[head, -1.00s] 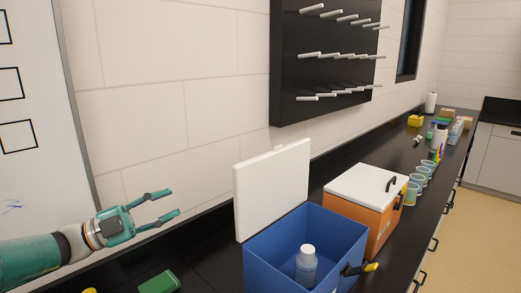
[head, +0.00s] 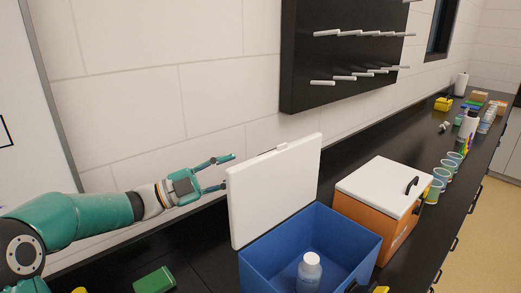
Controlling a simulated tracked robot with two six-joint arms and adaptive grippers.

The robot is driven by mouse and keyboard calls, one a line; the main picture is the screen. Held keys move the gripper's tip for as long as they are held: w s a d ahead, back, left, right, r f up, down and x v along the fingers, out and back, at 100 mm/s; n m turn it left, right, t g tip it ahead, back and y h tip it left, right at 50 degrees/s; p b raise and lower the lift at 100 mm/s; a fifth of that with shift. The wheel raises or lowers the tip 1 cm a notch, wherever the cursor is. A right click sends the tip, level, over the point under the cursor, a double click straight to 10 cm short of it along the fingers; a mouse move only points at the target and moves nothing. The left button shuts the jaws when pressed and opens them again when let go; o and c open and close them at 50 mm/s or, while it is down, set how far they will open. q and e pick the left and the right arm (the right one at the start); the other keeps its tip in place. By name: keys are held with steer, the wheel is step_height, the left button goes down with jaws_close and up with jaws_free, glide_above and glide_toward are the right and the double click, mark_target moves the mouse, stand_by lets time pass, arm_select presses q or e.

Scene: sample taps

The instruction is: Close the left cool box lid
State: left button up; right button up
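The blue cool box (head: 350,240) stands on the black counter with its white lid (head: 275,190) raised upright at its left and back side. A white-capped bottle (head: 309,271) stands inside the box. My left gripper (head: 229,172) is open, with its fingers pointing right. It is beside the lid's upper left edge, on the wall side; I cannot tell whether it touches the lid. The lower fingertip ends at the lid's edge. My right gripper is not in view.
An orange cool box (head: 372,218) with a shut white lid (head: 384,187) stands right behind the blue one. Several cups (head: 440,178) and bottles line the counter beyond. A green object (head: 154,280) lies at the front left. A black peg board (head: 345,50) hangs above.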

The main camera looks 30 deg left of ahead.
mark_target(261, 157)
arm_select(q)
steer(key=p+x, duration=0.2)
steer(key=x, duration=0.6)
jaws_close()
